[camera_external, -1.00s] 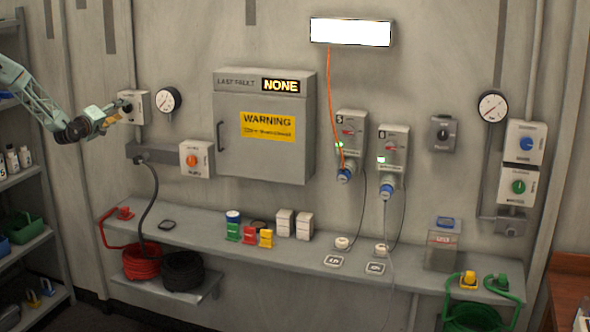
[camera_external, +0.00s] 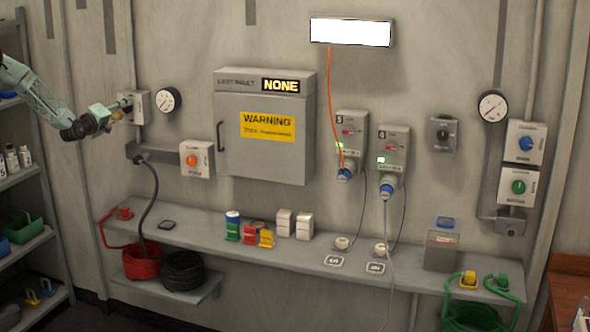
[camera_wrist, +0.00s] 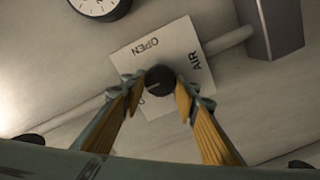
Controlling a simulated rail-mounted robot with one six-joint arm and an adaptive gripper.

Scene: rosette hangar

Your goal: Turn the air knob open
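The air knob (camera_wrist: 160,80) is a round black knob on a pale square plate (camera_wrist: 183,47) marked OPEN and AIR. In the wrist view OPEN is at the plate's upper left and AIR at its right. In the external view its box (camera_external: 139,103) is on the wall at the left. My gripper (camera_wrist: 161,83) has its two yellow-padded fingers on opposite sides of the knob. The fingertips look closed against it. A faint line shows on the knob's face, but its exact setting is hard to read. The plate's lower part is partly hidden by the fingers.
A round gauge (camera_external: 168,100) is just right of the box; it also shows in the wrist view (camera_wrist: 100,5). A grey conduit box (camera_wrist: 272,25) lies near the plate. An orange-knob box (camera_external: 197,160) is below right. Shelves (camera_external: 30,170) stand at the left.

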